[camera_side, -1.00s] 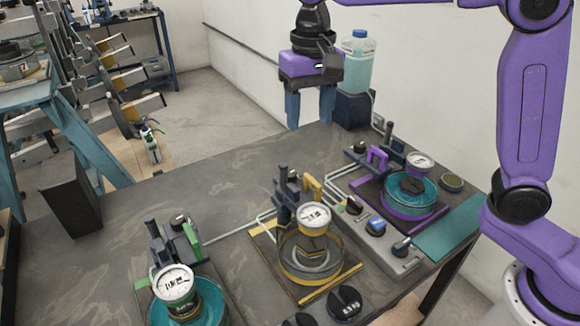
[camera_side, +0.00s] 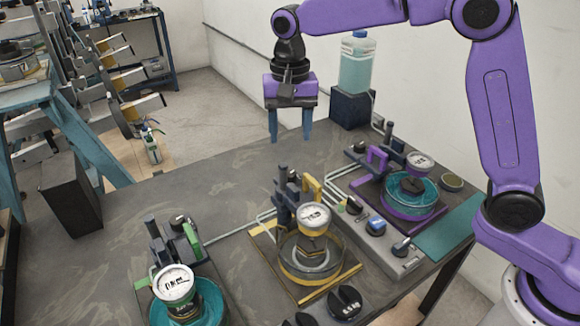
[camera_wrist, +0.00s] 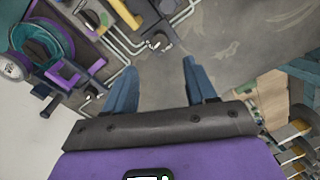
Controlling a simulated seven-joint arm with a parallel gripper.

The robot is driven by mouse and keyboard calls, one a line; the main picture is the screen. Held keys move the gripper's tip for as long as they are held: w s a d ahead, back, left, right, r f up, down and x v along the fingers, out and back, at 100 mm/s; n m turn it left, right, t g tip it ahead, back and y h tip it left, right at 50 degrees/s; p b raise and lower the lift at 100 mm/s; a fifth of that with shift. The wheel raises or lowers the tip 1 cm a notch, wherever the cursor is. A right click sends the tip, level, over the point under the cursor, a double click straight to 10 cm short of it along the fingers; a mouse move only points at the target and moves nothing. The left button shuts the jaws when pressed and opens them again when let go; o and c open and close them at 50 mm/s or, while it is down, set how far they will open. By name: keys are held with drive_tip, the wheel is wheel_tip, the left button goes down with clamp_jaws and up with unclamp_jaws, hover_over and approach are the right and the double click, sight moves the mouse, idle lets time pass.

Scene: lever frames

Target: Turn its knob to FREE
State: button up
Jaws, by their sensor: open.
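My gripper (camera_side: 290,139) hangs open and empty above the back of the grey bench, apart from all fixtures. In the wrist view its two blue fingers (camera_wrist: 160,82) are spread with only bench between them. Three fixtures with dial gauges stand below: one with a green handle (camera_side: 192,240), one with a yellow handle (camera_side: 311,188), one with a purple handle (camera_side: 377,158). Several knobs show: a large black knob (camera_side: 345,302) at the front, a blue knob (camera_side: 376,228) on a grey strip, and a black knob (camera_side: 179,221) by the green handle. No FREE marking is readable.
A jug of light blue liquid (camera_side: 357,62) stands on a dark block (camera_side: 350,109) right of my gripper. Pale pipes (camera_side: 232,230) run between the fixtures. A dark box (camera_side: 71,195) stands at the left. The bench's left middle (camera_side: 130,215) is clear.

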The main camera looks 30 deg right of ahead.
sight(290, 173)
wheel_tip(290, 173, down, 10)
drive_tip(key=shift+r, duration=0.1)
idle(0.4)
clamp_jaws()
